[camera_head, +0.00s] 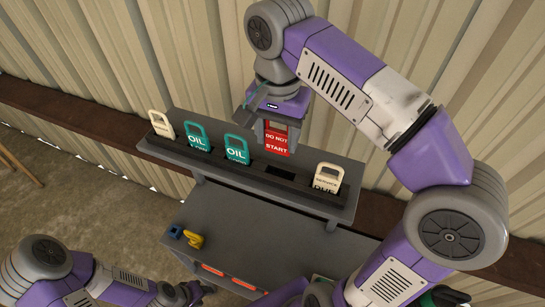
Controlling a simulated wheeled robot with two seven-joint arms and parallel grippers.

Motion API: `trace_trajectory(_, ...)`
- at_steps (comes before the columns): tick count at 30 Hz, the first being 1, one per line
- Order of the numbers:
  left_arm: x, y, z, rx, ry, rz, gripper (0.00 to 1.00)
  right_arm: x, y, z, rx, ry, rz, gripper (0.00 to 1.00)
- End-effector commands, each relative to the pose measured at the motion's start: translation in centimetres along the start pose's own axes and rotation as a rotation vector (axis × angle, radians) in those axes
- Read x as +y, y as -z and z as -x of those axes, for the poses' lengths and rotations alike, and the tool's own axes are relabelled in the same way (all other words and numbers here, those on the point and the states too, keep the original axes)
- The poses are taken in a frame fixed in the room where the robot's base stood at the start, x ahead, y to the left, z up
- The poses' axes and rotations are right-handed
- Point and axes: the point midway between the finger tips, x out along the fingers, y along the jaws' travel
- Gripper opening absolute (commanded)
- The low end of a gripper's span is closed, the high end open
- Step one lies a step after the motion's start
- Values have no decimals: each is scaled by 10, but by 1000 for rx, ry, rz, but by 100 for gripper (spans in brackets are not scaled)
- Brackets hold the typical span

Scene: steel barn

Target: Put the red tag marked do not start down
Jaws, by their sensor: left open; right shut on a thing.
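The red tag marked DO NOT START (277,140) is upright in my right gripper (277,127), which is shut on its upper part. The tag is at the back of the grey slotted rack (215,165), and its lower edge shows above a dark empty slot (280,172). My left gripper (197,291) is low at the bottom left, open and empty, away from the rack; its fingers show only small and dark.
In the rack stand a cream tag (161,124), two teal OIL tags (198,136) (237,149) and a cream SERVICE DUE tag (326,178). A yellow object (193,239) and a blue one (174,231) lie on the grey bench (260,235). A corrugated wall (200,60) rises behind.

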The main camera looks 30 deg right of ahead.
Motion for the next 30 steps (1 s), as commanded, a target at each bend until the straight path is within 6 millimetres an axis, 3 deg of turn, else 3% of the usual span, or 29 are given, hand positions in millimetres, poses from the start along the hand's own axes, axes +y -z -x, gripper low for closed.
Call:
trace_trajectory(3, -3, -1, -7, -3, 0, 1, 43, 1, 0, -23, 2, -2, -3, 21)
trace_trajectory(15, -6, 0, -15, -2, 0, 1, 43, 0, 0, -67, 0, -1, -1, 21)
trace_trajectory(27, -6, 0, -17, -2, 0, 0, 43, 0, 0, -73, 1, 1, 0, 21)
trace_trajectory(28, -6, 0, -16, -2, 0, 0, 43, 0, 0, -72, 1, 1, 0, 57)
trace_trajectory(30, -6, 0, -16, -2, 0, 0, 43, 0, 0, -72, 1, 1, 0, 68)
